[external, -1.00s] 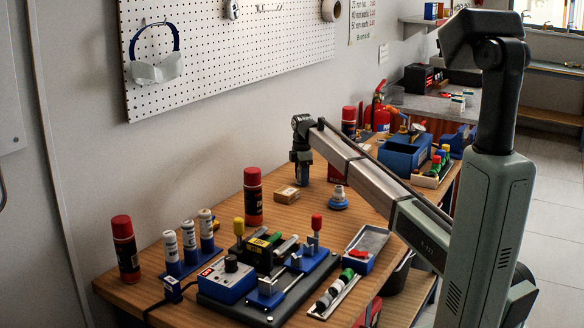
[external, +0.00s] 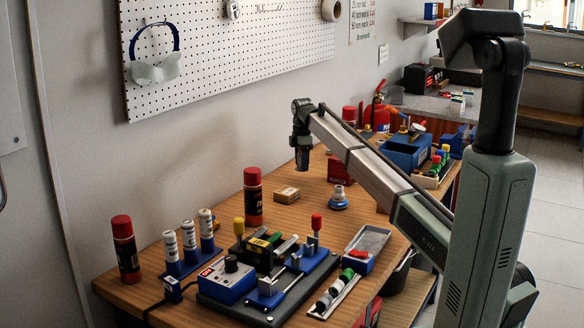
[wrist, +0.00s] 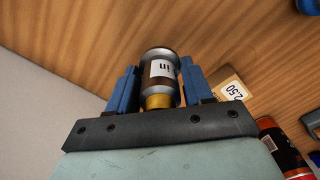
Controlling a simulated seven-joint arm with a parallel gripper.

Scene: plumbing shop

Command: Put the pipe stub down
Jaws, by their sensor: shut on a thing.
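The pipe stub (wrist: 162,72) is a short dark and silver cylinder with a white label and a brass-coloured end. It sits between the two blue fingers of my gripper (wrist: 160,84) in the wrist view, and the fingers are shut on it. In the external view my gripper (external: 302,160) points down above the far part of the wooden bench (external: 262,226), behind a small cardboard box. The stub is too small and dark there to make out clearly. It appears held clear of the bench top.
A red-capped can (external: 252,196) is nearer the camera. A blue rack (external: 190,256) holds white-labelled cylinders. A dark fixture board (external: 270,285) and a tray (external: 334,296) with stubs occupy the front.

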